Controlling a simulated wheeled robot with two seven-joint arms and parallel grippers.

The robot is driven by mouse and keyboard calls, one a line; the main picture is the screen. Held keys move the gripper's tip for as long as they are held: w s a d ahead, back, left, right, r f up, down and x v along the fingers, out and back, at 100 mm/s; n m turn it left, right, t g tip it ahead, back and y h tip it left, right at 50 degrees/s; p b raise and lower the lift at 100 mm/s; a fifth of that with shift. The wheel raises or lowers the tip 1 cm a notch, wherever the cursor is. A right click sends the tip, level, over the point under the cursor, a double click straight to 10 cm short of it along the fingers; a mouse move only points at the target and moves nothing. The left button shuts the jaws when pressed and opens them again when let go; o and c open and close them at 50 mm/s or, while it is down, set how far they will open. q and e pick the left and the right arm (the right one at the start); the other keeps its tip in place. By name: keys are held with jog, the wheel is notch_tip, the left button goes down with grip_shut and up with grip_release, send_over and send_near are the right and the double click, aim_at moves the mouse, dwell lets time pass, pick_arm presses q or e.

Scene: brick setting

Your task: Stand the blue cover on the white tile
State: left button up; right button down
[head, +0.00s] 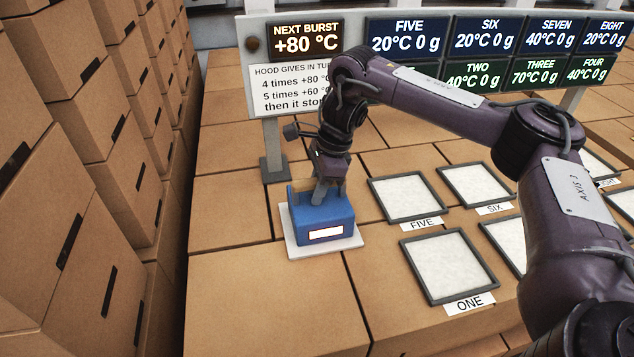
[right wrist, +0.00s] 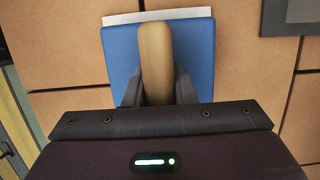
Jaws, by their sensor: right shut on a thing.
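The blue cover (head: 303,226) is a box with a lit white panel on its front, seen in the head view at left of centre. It is upright over the thin white tile (head: 352,243), whose edges show around its base; I cannot tell whether any gap is left beneath it. My right gripper (head: 320,190) comes down from above and is shut on the cover's tan handle. In the right wrist view the handle (right wrist: 154,50) lies between the fingers (right wrist: 157,88), with the blue top (right wrist: 120,55) around it and a strip of tile (right wrist: 122,18) beyond. My left gripper is out of view.
Framed pale pads, including ONE (head: 450,265), FIVE (head: 407,196) and SIX (head: 476,185), lie to the right. A sign board (head: 305,88) reading "NEXT BURST +80 °C" stands behind on a post (head: 272,150). Stacked cartons (head: 75,190) wall the left. Carton tops in front are clear.

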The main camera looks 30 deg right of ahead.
jog(key=c, duration=1.6)
grip_release()
jog(key=o, duration=0.4)
jog(key=shift+s+a, duration=0.1)
jog(key=shift+s, duration=0.1)
jog(key=shift+w+d+r, duration=0.15)
jog(key=shift+d+r, duration=0.05)
jog(key=shift+r, duration=0.35)
jog(key=p+v, duration=0.1)
jog(key=v, duration=1)
jog(key=shift+a, duration=0.15)
